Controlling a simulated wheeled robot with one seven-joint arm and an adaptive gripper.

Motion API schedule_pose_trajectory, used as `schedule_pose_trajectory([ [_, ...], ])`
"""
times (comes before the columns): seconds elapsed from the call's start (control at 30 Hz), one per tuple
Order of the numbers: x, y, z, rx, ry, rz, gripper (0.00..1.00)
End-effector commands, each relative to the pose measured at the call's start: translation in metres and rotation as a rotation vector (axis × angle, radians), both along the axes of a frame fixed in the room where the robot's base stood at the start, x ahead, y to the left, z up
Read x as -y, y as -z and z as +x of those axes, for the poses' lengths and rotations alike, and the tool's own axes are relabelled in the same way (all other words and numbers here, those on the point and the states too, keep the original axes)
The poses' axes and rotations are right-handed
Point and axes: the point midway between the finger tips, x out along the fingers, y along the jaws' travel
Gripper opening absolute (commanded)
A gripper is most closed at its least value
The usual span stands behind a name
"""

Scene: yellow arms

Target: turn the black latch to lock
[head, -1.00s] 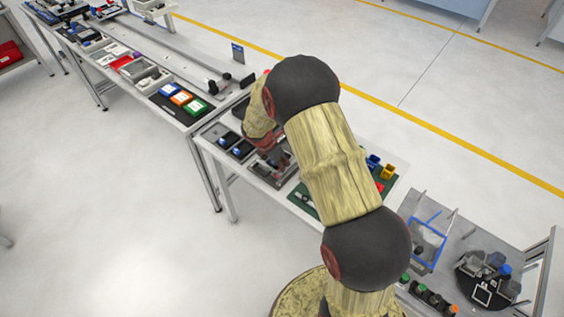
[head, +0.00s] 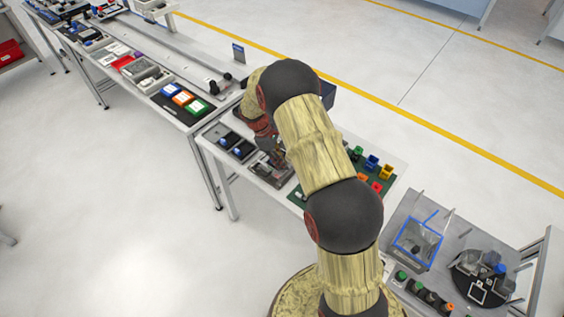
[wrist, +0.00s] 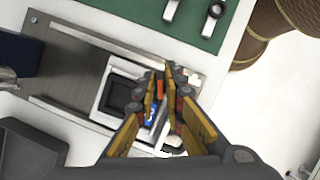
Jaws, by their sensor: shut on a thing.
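My gripper (wrist: 161,78) is over a grey metal fixture (wrist: 73,68) in the wrist view. The fixture holds a white frame (wrist: 103,92) with a dark square block (wrist: 122,96) in it. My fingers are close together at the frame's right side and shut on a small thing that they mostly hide. I take it to be the black latch; its angle cannot be told. A bit of blue shows between the fingers. In the head view my arm covers much of the gripper above the fixture (head: 268,172).
A green board (wrist: 125,12) with coloured blocks lies beside the fixture. Dark trays (head: 228,139) with blue parts stand on its other side. A clear blue-edged box (head: 418,243) is on the side table. A dark bin (wrist: 30,150) is at the wrist view's lower left.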

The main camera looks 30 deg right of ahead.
Motion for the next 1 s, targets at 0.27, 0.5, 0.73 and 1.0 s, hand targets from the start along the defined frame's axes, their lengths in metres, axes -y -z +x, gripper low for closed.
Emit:
schedule_pose_trajectory([
  [0.27,0.0009,-0.0005,0.0016,0.002,0.228,0.000,0.00],
  [0.5,0.0015,-0.0008,0.0021,0.003,0.361,-0.001,0.00],
  [0.73,0.0011,-0.0010,0.0024,0.004,0.423,0.001,0.00],
  [1.0,0.0012,-0.0011,0.0024,0.005,0.440,0.000,0.00],
])
